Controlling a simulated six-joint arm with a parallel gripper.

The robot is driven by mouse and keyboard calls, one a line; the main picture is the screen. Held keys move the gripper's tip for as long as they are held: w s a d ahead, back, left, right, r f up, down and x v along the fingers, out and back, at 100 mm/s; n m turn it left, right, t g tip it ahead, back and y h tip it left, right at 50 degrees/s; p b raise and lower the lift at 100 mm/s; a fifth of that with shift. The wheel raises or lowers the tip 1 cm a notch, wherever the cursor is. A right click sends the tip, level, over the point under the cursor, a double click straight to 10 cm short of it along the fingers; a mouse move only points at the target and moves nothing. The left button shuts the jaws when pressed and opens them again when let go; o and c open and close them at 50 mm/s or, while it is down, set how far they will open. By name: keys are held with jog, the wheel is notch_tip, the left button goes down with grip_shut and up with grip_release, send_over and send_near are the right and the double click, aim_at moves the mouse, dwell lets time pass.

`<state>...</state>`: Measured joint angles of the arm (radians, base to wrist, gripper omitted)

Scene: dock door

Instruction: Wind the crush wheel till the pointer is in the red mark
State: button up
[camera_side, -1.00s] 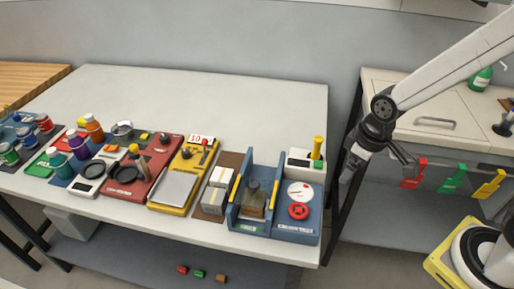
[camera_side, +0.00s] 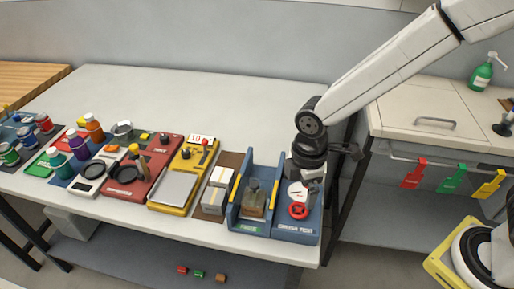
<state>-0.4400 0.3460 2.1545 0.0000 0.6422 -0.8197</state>
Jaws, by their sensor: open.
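The crush wheel (camera_side: 298,211) is a small red wheel on the front of the blue crush unit (camera_side: 297,232). Behind it is a white round dial (camera_side: 296,191), partly covered by my gripper. The pointer and the red mark are too small to make out. My gripper (camera_side: 314,178) is open and empty, above the back of the blue unit, behind and slightly right of the wheel, apart from it. It hides most of the white box with the yellow post at the back.
Left of the wheel stands a blue-walled bay with yellow strips (camera_side: 236,187), holding a brown block (camera_side: 253,203). Further left are grey boxes (camera_side: 214,199), a yellow scale (camera_side: 176,188) and a red unit (camera_side: 128,186). The table behind is clear.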

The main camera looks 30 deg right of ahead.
aim_at(299, 209)
jog(key=shift+f, duration=3.65)
jog(key=c, duration=1.2)
